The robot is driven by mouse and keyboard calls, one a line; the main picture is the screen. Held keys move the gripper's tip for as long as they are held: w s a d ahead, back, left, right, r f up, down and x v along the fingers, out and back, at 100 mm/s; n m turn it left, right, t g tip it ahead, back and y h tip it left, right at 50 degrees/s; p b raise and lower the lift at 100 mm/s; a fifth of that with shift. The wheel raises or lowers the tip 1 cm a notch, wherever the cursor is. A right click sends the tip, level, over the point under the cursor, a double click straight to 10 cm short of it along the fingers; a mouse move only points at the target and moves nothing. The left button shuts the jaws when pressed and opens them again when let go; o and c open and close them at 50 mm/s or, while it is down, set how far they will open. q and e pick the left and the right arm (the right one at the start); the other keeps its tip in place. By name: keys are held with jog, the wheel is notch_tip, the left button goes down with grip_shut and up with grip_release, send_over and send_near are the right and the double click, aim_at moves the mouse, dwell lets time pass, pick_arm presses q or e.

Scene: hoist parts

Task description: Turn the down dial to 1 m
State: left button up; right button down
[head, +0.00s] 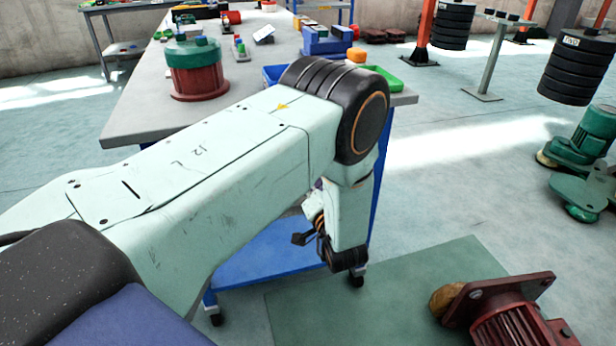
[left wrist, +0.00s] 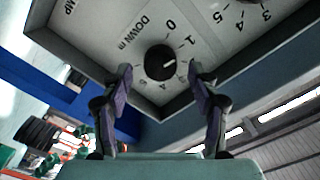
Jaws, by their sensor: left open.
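The down dial (left wrist: 160,62) is a round black knob on a grey panel (left wrist: 105,40), beside the label "DOWN m", in the left wrist view. Figures 0 and 1 show at its upper right; the others around it are too small to read surely. I cannot tell exactly where its pointer stands. My left gripper (left wrist: 160,72) is open, one finger on each side of the knob in the picture. I see no contact with it. In the head view the left gripper (head: 306,236) is partly hidden by my arm, and the dial does not show.
A second scale (left wrist: 245,15) is cut off at the panel's upper right. In the head view, a workbench (head: 125,125) holds a red and green drum (head: 197,72) and trays. A red motor (head: 510,315) lies at the front right.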

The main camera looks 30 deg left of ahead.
pick_arm(q)
jog(key=v, duration=0.6)
dwell(0.4)
jog(key=s+d+f+m+g+h+p, duration=0.1)
jog(key=s+d+f+g+h, duration=0.3)
jog(key=s+f+h, duration=0.8)
jog(key=s+d+g+h+p, duration=0.2)
jog(key=s+g, duration=0.5)
jog(key=s, duration=1.6)
jog(key=shift+s+d+g+p, duration=0.3)
jog(key=shift+d+p, duration=0.3)
jog(key=shift+p, duration=0.35)
